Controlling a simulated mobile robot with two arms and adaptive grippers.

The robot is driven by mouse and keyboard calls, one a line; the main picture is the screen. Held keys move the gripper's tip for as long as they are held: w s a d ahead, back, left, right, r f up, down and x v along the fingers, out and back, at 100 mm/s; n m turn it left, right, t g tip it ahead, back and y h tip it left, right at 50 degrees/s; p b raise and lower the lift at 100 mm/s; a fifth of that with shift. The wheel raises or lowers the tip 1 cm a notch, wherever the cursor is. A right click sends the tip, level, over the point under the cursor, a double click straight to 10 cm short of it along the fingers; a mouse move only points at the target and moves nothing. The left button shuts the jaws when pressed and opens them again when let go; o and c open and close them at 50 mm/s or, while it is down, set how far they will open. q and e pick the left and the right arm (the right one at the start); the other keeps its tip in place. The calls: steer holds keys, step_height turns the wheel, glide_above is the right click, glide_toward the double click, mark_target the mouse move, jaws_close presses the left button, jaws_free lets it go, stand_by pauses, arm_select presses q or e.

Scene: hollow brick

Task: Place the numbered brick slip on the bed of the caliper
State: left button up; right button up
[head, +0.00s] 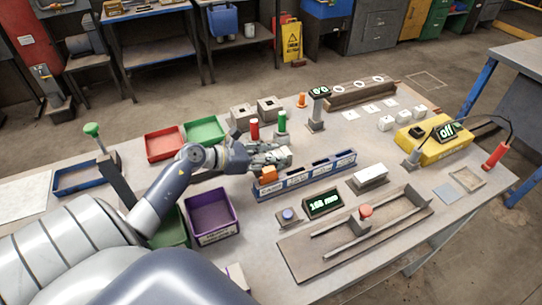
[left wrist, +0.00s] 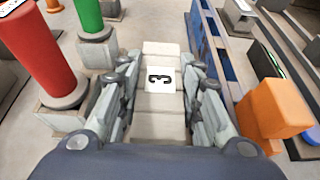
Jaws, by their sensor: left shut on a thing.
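The pale brick slip marked with a black 3 (left wrist: 161,78) lies between the fingers of my left gripper (left wrist: 158,90) in the left wrist view. In the head view that gripper (head: 273,157) is over the table, just behind the blue slotted rack (head: 305,178), shut on the slip, which the fingers largely hide there. The caliper bed (head: 300,257) is a flat grey plate with rails at the front right, apart from the gripper. My right gripper is not in view.
An orange block (head: 268,174) stands by the rack's left end, close to the gripper. Red (head: 254,130) and green (head: 282,122) cylinders stand behind it. A white block (head: 370,176) sits between rack and caliper. A purple bin (head: 212,215) is left. The bed's front left is bare.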

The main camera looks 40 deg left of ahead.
arm_select(q)
steer(key=o, duration=1.3)
steer(key=shift+f, duration=0.1)
steer(key=shift+c, duration=0.2)
